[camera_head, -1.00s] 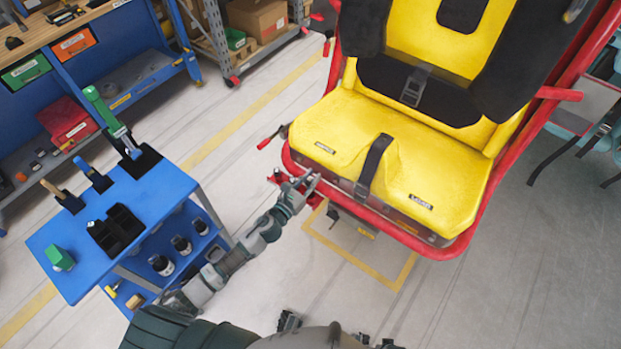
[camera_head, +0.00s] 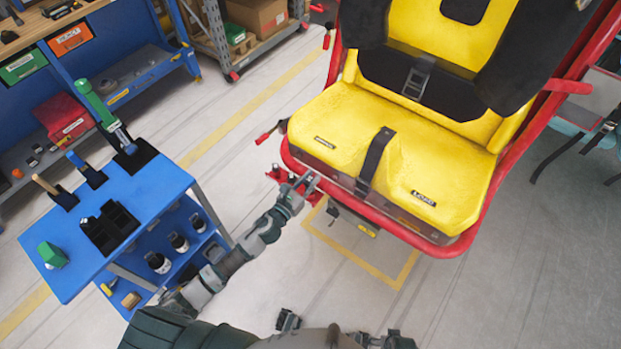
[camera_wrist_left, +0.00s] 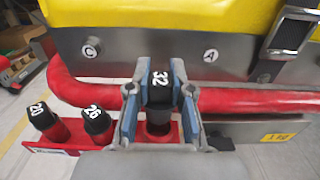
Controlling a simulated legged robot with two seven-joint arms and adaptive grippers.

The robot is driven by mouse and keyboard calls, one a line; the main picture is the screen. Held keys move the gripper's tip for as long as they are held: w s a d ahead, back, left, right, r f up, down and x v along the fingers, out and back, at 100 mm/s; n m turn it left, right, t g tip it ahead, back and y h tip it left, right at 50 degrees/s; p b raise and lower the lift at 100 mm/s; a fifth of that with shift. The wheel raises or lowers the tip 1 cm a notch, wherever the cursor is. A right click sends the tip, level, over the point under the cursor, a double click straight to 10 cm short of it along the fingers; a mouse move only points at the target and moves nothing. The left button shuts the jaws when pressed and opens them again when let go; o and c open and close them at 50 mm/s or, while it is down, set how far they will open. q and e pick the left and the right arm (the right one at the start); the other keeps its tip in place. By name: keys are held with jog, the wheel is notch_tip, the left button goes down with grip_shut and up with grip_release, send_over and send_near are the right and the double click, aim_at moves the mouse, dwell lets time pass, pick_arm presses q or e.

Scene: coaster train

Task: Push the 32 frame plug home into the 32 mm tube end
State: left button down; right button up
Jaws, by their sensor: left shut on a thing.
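The 32 frame plug (camera_wrist_left: 160,86) is a black cap with a white "32", between the two fingers of my left gripper (camera_wrist_left: 160,92) in the left wrist view. My left gripper is shut on it. Just below the plug is the 32 mm tube end (camera_wrist_left: 158,138), a red upright tube, with a dark band between the two. I cannot tell how deep the plug sits. In the head view my left gripper (camera_head: 308,184) is at the front left edge of the yellow seat (camera_head: 390,150).
Plugs marked 20 (camera_wrist_left: 41,116) and 26 (camera_wrist_left: 96,121) stand in red tubes left of the gripper. A red frame rail (camera_wrist_left: 240,101) runs behind it, under the seat. A blue cart (camera_head: 150,205) with tools stands at the left. The floor between is clear.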

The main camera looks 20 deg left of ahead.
pick_arm(q)
jog(key=shift+f, duration=0.2)
pick_arm(e)
jog(key=shift+f, duration=0.2)
pick_arm(q)
jog(key=shift+f+b, duration=0.65)
pick_arm(e)
jog(key=shift+s+f, duration=0.2)
jog(key=shift+f, duration=0.4)
pick_arm(q)
jog(key=shift+d+f+b, duration=0.1)
jog(key=shift+f+b, duration=1.2)
jog(key=shift+f, duration=0.35)
pick_arm(e)
jog(key=shift+s+f, duration=0.25)
jog(key=shift+f, duration=0.5)
jog(key=shift+s+f, duration=0.25)
jog(key=shift+f, duration=0.5)
pick_arm(q)
jog(key=shift+c, duration=0.8)
grip_release()
jog(key=shift+v, duration=3.5)
pick_arm(e)
jog(key=shift+f, duration=0.2)
